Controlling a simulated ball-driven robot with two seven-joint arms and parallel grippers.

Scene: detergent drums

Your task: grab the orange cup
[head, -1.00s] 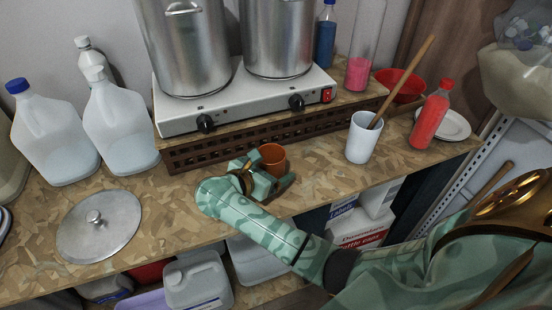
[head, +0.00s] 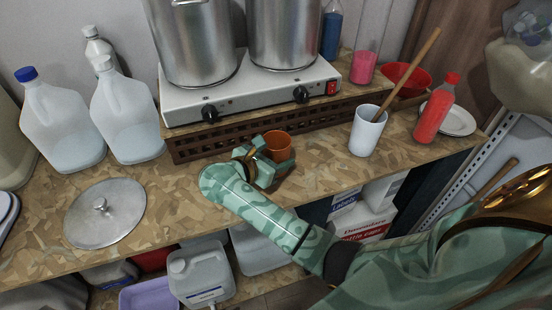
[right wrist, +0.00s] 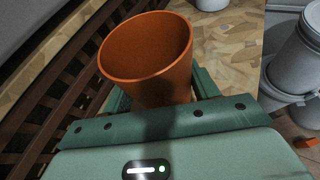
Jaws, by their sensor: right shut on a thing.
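The orange cup (head: 278,144) is upright at the middle of the wooden counter, just in front of the slatted stand. My right gripper (head: 272,162) is shut on it, with fingers on either side of the cup. In the right wrist view the orange cup (right wrist: 150,58) stands between the green fingers (right wrist: 160,98), its open rim showing and its inside empty. The cup's base is hidden by the gripper, so I cannot tell whether it touches the counter. My left gripper is not in view.
A hotplate (head: 255,92) with two steel pots sits on the slatted stand (head: 205,146) behind the cup. A white cup (head: 366,133) with a wooden stick and a red bottle (head: 435,112) stand to the right. A metal lid (head: 105,216) and white jugs (head: 128,120) are left.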

